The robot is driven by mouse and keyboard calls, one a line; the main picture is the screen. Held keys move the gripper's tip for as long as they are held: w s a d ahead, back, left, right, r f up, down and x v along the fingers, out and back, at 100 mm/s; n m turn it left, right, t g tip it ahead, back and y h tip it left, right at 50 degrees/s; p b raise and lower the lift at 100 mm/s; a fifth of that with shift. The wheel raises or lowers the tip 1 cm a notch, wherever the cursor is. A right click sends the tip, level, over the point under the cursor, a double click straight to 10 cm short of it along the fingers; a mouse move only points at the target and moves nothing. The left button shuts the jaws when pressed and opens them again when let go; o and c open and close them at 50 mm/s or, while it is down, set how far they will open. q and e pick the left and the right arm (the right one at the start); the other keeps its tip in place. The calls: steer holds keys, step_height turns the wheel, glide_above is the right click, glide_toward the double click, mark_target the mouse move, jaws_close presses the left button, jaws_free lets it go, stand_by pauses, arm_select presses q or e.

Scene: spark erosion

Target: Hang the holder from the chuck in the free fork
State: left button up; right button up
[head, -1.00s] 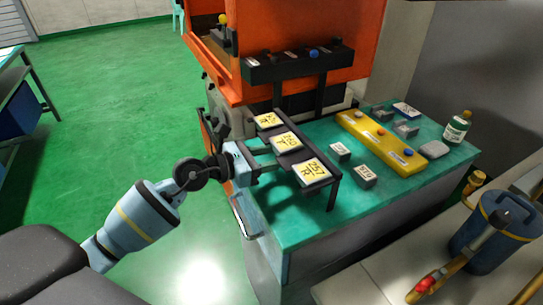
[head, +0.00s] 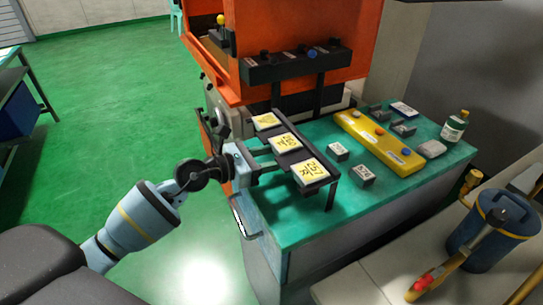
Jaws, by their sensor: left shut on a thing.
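My left gripper (head: 274,166) reaches in from the left, its fingers pointing at the left side of a dark rack. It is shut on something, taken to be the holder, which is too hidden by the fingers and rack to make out. The rack (head: 333,177) stands on legs at the left edge of the green bench and bears three yellow labels, the nearest (head: 311,171) marked with numbers. Which fork is free cannot be told. The chuck cannot be picked out with certainty. My right gripper is not in view.
The orange machine (head: 300,20) rises behind the rack, with a dark bar (head: 290,66) with knobs on its front. Small grey blocks (head: 363,175), a yellow strip (head: 378,145) and a bottle (head: 454,126) occupy the green bench (head: 300,232). A blue can (head: 490,220) stands at the right.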

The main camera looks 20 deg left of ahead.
arm_select(q)
steer(key=shift+r, duration=0.1)
steer(key=o, duration=1.9)
steer(key=shift+v, duration=1.25)
steer(key=shift+s+a+f, duration=0.25)
steer(key=shift+s+a, duration=0.6)
steer(key=shift+s, duration=0.15)
steer(key=shift+f+b+v, duration=0.15)
steer(key=shift+b+v, duration=0.25)
steer(key=shift+v, duration=0.8)
steer(key=shift+f+b+v, duration=0.15)
steer(key=shift+b+v, duration=0.2)
steer(key=shift+v, duration=0.85)
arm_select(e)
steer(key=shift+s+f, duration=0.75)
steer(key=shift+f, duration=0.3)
arm_select(q)
steer(key=shift+s, duration=0.1)
